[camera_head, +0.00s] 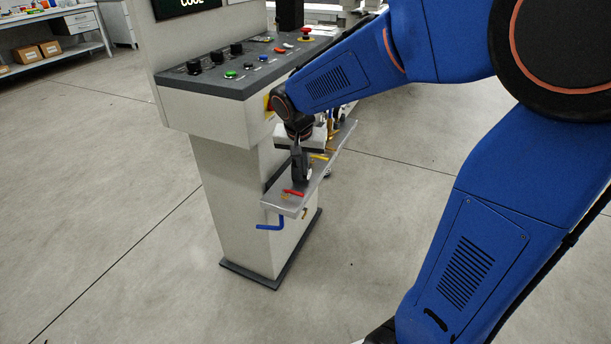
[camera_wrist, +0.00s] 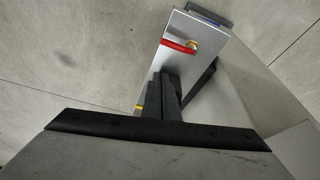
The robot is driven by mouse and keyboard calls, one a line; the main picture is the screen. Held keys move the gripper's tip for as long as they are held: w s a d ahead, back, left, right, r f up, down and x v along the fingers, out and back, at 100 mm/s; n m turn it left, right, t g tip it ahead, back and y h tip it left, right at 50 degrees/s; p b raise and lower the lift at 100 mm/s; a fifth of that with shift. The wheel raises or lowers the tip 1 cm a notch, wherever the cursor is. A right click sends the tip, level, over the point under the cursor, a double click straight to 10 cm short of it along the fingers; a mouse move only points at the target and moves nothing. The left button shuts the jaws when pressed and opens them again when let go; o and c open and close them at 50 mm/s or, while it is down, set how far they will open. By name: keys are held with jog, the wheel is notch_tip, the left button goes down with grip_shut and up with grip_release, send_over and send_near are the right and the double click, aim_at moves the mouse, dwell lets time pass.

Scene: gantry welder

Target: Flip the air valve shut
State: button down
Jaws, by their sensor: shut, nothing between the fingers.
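A grey metal plate (camera_head: 287,204) juts from the side of the machine's pedestal and carries small lever valves. A red lever (camera_head: 293,192) lies near the plate's front end. In the wrist view the red lever (camera_wrist: 177,46) runs crosswise on the plate, with a brass fitting at its right end. A yellow lever (camera_head: 319,156) sits farther back, and its end shows in the wrist view (camera_wrist: 139,108). I see no label telling which is the air valve. My gripper (camera_head: 299,178) points down over the plate, shut and empty, between the two levers. Its fingertips (camera_wrist: 165,76) appear close to the red lever; contact is unclear.
A blue bent handle (camera_head: 271,226) hangs below the plate's front end. The control panel (camera_head: 240,76) with knobs and buttons overhangs the pedestal (camera_head: 225,190), beside my arm. The floor in front is clear. A shelf with boxes (camera_head: 50,48) stands far left.

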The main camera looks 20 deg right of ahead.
jog(key=shift+v, duration=1.45)
